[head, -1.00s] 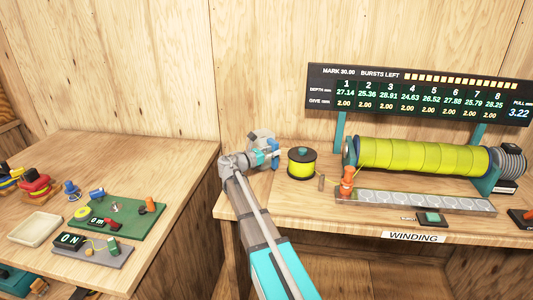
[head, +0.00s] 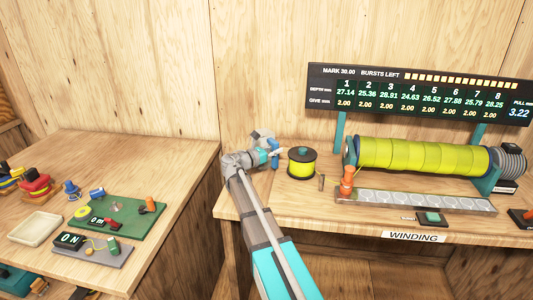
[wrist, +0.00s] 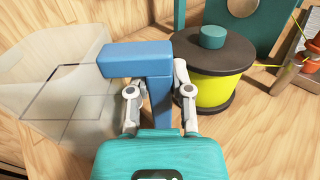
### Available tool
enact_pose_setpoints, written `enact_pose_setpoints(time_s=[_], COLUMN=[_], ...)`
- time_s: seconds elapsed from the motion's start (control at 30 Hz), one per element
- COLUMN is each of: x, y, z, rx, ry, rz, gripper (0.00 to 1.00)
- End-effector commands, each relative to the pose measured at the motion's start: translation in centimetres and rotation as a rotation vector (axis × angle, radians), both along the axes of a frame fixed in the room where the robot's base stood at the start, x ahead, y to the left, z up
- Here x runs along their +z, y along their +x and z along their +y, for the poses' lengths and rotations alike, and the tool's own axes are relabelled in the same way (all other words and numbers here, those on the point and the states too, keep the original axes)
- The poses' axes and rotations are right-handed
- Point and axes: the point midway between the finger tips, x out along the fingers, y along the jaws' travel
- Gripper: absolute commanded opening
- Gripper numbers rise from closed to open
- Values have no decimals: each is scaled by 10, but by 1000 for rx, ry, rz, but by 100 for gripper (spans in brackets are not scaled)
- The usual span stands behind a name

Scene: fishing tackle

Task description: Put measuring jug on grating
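The measuring jug is a clear, see-through container (wrist: 55,95) with a blue handle (wrist: 158,63), at the left in the wrist view. In the head view the jug (head: 262,136) stands at the left end of the winding bench, partly hidden by my arm. My gripper (wrist: 158,90) has its two fingers on either side of the handle's upright part, with small gaps showing; the left fingertip is hidden under the handle's top bar. No part is plainly a grating; a long grey metal strip with round marks (head: 415,202) lies in front of the yellow drum.
A black-and-yellow spool (wrist: 213,65) stands close to the right of my gripper; it also shows in the head view (head: 301,163). A small peg (head: 321,182) and an orange piece (head: 347,180) stand further right. The left bench (head: 165,165) has free room at the back.

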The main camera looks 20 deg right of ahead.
Motion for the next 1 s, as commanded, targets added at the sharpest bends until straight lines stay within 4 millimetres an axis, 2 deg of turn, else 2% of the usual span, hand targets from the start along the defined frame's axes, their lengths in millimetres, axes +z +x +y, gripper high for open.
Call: enact_pose_setpoints(time_s=[0.57,0.77,1.0], x=[4,15,37], y=[0,0,0], z=[0,0,0], rx=[0,0,0], ry=[0,0,-1], rz=[0,0,0], gripper=[0,0,0])
